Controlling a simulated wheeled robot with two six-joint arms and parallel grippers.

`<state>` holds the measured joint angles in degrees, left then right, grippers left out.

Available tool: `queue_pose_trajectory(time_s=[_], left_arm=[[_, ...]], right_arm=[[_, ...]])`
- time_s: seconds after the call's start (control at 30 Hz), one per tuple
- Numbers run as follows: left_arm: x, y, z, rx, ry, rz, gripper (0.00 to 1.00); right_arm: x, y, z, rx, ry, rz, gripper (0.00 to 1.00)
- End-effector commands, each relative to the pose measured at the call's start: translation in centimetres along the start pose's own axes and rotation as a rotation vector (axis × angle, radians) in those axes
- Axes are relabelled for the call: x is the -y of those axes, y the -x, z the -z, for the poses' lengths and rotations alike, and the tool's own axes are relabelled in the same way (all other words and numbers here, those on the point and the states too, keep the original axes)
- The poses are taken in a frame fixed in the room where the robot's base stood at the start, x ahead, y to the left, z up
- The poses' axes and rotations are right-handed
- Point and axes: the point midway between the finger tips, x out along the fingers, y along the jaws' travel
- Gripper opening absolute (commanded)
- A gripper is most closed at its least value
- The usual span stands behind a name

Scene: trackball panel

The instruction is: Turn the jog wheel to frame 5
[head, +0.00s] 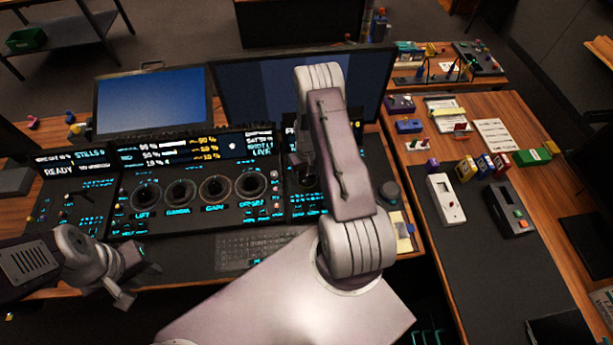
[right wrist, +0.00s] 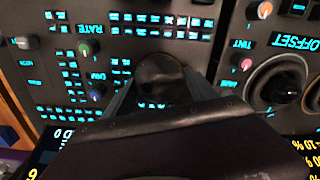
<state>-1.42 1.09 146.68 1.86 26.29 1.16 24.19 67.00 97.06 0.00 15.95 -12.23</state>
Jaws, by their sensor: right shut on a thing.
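The jog wheel, a dark round knob (right wrist: 160,72), sits on the black panel in the right wrist view. My right gripper (right wrist: 160,88) has one finger on each side of it and is shut on it. In the head view my right arm covers the wheel and most of that gripper. My left gripper (head: 140,284) is empty at the lower left, in front of the panel, its fingers apart. The display strip (head: 190,150) on the panel shows several percentages and "LIVE"; a small screen (head: 72,165) reads "STILLS" and "READY". I cannot make out a frame number.
Trackballs labelled LIFT (head: 146,196), GAMMA, GAIN and OFFSET (head: 251,184) line the panel left of my right arm. In the right wrist view small knobs (right wrist: 97,92) and lit buttons lie close by. A keyboard (head: 245,250) lies in front; two monitors (head: 152,100) stand behind.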

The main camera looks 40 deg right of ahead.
Motion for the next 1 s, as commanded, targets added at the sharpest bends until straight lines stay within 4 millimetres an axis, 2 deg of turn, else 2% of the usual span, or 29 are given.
queue_pose_trajectory(time_s=[0.6,1.0], left_arm=[[0.0,-2.2,-0.2,0.000,0.000,0.000,0.36],[0.1,-2.9,-0.3,0.000,0.000,0.000,0.36]], right_arm=[[-0.1,0.0,0.1,-0.003,-0.582,0.000,0.26],[-0.1,0.1,0.1,-0.002,-0.878,0.000,0.26]])
